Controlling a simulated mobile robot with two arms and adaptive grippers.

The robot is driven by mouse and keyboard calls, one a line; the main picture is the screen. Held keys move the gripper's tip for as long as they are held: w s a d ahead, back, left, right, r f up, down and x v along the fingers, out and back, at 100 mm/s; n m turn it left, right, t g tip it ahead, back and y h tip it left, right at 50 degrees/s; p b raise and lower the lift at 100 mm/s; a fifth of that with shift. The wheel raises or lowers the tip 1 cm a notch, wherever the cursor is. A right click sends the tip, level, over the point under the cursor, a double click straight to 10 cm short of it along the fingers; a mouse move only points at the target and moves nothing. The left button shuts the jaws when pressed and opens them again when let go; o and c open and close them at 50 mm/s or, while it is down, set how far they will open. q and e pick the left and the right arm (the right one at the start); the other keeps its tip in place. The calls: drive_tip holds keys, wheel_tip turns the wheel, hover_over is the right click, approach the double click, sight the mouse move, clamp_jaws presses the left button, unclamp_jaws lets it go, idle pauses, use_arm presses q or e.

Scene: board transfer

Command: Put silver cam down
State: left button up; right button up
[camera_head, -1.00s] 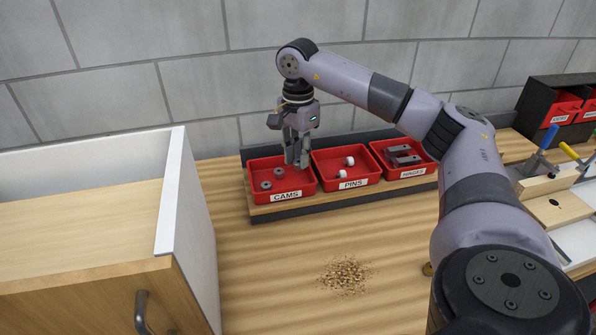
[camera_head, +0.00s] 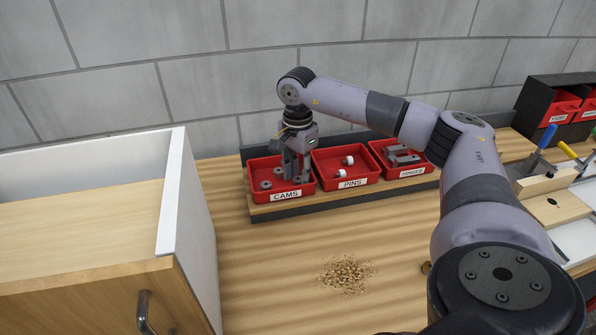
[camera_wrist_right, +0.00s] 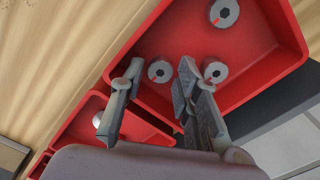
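My right gripper (camera_head: 295,174) reaches down into the right part of the red CAMS bin (camera_head: 285,196). In the right wrist view, its two fingers (camera_wrist_right: 160,72) are apart. A round silver cam (camera_wrist_right: 159,70) with a dark centre shows between the fingertips, with gaps on both sides, and looks to lie on the bin floor. A second cam (camera_wrist_right: 214,72) lies just beside one finger, and a third cam (camera_wrist_right: 224,12) lies farther off in the same bin. In the head view, one cam (camera_head: 265,185) shows left of the gripper. My left gripper is not in view.
The PINS bin (camera_head: 347,184) with white pins and the HINGES bin (camera_head: 412,172) with grey parts stand to the right on the same wooden rack. A white-sided cabinet (camera_head: 192,230) stands at left.

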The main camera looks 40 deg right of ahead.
sight(298, 179)
drive_tip(key=shift+o, duration=0.9)
drive_tip(key=shift+r, duration=0.3)
wheel_tip(298, 179, up, 12)
drive_tip(key=b, duration=0.1)
drive_tip(key=shift+f+b, duration=0.15)
drive_tip(key=shift+b, duration=0.15)
